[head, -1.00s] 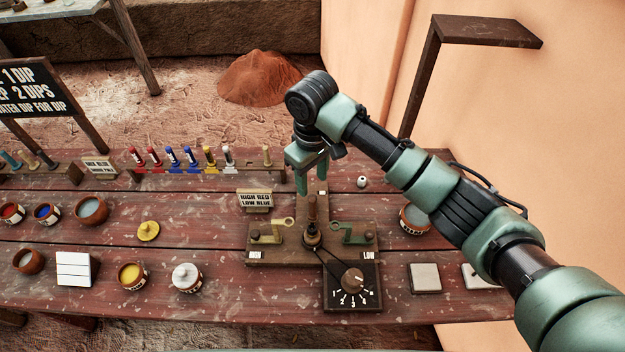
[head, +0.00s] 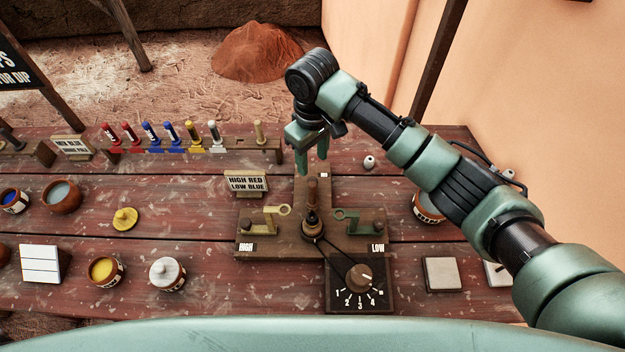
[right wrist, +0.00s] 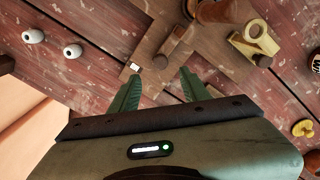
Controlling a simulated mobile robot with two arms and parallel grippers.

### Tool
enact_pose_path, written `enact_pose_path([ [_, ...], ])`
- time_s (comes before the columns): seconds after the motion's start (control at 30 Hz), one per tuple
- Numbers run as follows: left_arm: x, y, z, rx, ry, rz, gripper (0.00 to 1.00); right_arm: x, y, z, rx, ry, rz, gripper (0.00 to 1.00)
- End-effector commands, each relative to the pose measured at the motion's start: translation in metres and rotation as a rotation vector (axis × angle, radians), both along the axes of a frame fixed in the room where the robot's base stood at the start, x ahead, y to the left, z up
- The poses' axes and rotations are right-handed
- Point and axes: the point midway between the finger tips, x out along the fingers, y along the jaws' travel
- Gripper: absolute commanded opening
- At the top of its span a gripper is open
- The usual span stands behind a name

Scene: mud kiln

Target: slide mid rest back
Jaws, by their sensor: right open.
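A dark wooden T-shaped rig (head: 275,248) lies on the table, with HIGH and LOW labels at its two ends. A brown upright peg (head: 312,190) stands on its middle arm, probably the mid rest. Brass-coloured (head: 268,219) and green (head: 349,217) ring-ended rests sit left and right of it. My right gripper (head: 312,166) is open and empty, pointing down over the far end of the middle arm, behind the peg. In the right wrist view, a short brown post (right wrist: 176,50) and a white mark (right wrist: 134,66) show just beyond the fingertips, apart from them. My left gripper is not visible.
A dial (head: 359,277) with a cord sits at the rig's front.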

Motion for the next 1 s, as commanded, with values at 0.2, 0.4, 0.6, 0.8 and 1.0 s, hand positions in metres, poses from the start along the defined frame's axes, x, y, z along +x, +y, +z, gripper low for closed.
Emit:
enact_pose_path([
  [0.2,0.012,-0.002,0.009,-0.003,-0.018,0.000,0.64,-0.001,-0.001,-0.026,-0.003,0.003,-0.002,0.46],
  [0.4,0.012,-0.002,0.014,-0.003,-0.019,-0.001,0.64,-0.001,-0.001,-0.057,-0.003,0.003,-0.001,0.46],
  [0.6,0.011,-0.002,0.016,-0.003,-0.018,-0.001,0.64,0.000,0.000,-0.074,-0.001,0.000,0.000,0.46],
  [0.8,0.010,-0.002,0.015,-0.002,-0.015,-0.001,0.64,0.000,0.000,-0.076,-0.001,-0.001,0.001,0.46],
  [1.0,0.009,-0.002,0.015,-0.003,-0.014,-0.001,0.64,0.000,0.000,-0.075,-0.001,-0.001,0.000,0.10],
])
